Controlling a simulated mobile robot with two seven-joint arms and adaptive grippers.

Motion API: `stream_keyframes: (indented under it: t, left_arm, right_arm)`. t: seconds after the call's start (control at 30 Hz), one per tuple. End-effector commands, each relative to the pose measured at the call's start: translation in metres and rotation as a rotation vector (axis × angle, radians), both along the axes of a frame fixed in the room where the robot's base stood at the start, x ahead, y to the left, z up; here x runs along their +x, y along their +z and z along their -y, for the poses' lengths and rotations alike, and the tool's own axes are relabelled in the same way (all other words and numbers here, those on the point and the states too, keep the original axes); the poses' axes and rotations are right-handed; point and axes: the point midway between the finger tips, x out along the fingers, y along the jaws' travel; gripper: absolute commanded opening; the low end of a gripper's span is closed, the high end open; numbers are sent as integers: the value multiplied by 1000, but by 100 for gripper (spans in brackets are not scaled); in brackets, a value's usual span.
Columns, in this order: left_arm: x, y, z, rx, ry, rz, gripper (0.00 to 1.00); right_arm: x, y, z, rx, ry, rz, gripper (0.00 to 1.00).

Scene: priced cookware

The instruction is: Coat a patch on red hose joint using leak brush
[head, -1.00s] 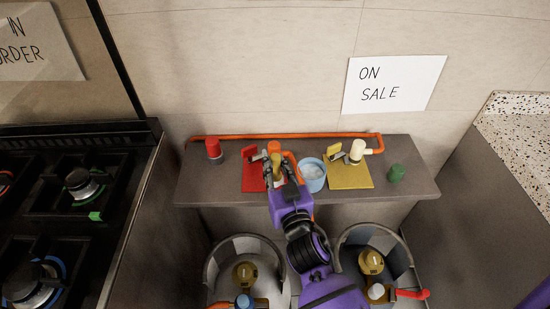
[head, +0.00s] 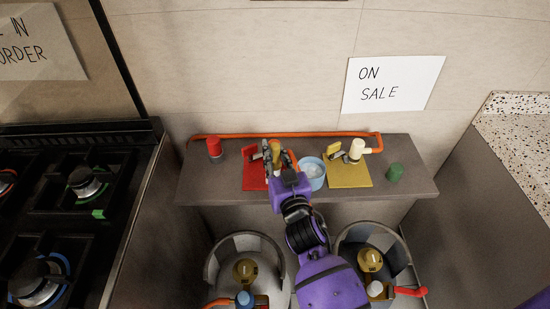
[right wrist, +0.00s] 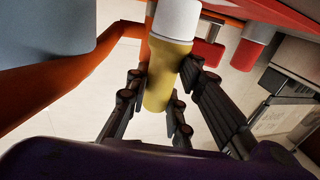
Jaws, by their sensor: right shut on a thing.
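My right gripper (head: 277,160) is over the red mat (head: 252,182) and shut on an upright yellow cylinder (head: 275,146), which looks like the leak brush. In the right wrist view the yellow cylinder (right wrist: 168,75) sits between the fingers (right wrist: 165,108), with a white end (right wrist: 178,18) toward the mat. The orange-red hose (right wrist: 60,85) passes close beside and behind it. A red upright plate (head: 249,153) stands on the mat. The red hose joint is mostly hidden by my gripper; I cannot tell whether the white end touches it. My left gripper is not in view.
A light-blue cup (head: 313,182) stands just right of my gripper. A yellow mat (head: 350,178) bears a cream joint (head: 357,147). A red-capped bottle (head: 214,148) and a green piece (head: 396,172) stand on the grey shelf (head: 415,180).

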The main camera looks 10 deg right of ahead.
Motion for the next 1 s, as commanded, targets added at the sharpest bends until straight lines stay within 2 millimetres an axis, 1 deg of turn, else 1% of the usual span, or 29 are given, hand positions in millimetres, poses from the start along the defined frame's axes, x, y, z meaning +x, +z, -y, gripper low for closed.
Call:
stream_keyframes:
  t: [0.17,0.5,0.6,0.83,1.0]
  left_arm:
    - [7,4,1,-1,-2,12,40]
    - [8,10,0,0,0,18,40]
    - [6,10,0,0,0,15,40]
    - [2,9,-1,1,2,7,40]
    - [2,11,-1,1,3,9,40]
  right_arm:
    - [-4,-1,-1,1,0,0,0]
    - [-33,-1,-7,1,0,1,0]
    - [-38,-1,-8,2,0,1,0]
    - [-39,-1,-8,1,0,1,0]
    - [-39,0,-8,1,0,2,0]
